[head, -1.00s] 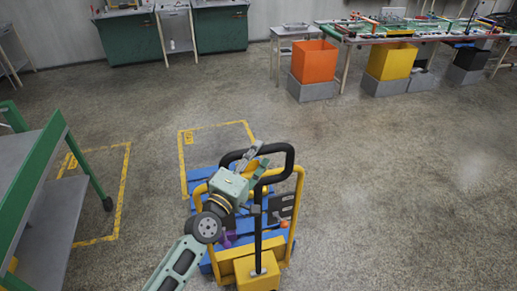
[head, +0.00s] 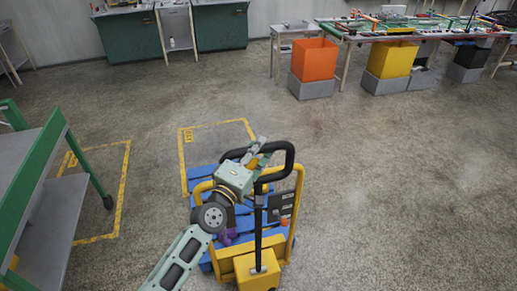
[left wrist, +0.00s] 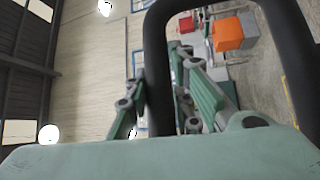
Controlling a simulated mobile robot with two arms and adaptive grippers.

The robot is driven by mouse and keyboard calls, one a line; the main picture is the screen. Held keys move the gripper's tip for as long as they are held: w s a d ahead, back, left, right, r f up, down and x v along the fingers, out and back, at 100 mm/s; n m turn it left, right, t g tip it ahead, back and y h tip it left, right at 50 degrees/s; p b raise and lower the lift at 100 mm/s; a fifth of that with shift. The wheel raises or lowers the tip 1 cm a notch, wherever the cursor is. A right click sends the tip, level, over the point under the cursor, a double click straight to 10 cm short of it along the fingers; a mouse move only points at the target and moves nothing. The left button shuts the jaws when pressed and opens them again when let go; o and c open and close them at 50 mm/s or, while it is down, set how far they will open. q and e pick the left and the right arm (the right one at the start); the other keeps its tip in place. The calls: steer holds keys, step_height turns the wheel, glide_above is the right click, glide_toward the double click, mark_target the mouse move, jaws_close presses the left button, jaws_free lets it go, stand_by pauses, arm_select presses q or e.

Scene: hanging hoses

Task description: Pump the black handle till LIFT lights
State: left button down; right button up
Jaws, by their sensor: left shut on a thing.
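The black handle (head: 290,165) is a loop on top of a black shaft (head: 258,228) that rises from the yellow pump base (head: 256,268). My left gripper (head: 254,157) is shut on one side of the loop. In the left wrist view the fingers (left wrist: 163,95) lie on either side of the black handle bar (left wrist: 158,60). A dark panel (head: 281,203) with a small orange spot sits right of the shaft. I cannot read a LIFT label or tell whether a light is on. My right gripper is not in view.
A green-framed cart (head: 60,190) stands at the left. An orange bin (head: 314,62) and a yellow bin (head: 391,60) stand at the back. The floor to the right is clear.

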arm_select(q)
steer(key=shift+s+d, duration=0.1)
stand_by(0.3)
steer(key=s+d+f+m+h+b, duration=0.1)
steer(key=s+d+f+m+b, duration=0.1)
steer(key=s, duration=1)
steer(key=s+d+f+m+t+h+b, duration=0.1)
steer(key=s+d+f+m+h+b, duration=0.1)
steer(key=s+d+f+b, duration=0.3)
steer(key=s+d+f+m+t+h+b, duration=0.1)
steer(key=s+d+f+b, duration=0.3)
steer(key=s, duration=1.7)
steer(key=d+m+b, duration=0.1)
steer(key=b, duration=0.4)
steer(key=shift+d, duration=0.15)
steer(key=c, duration=1.5)
jaws_free()
steer(key=shift+c, duration=0.2)
steer(key=v, duration=1.2)
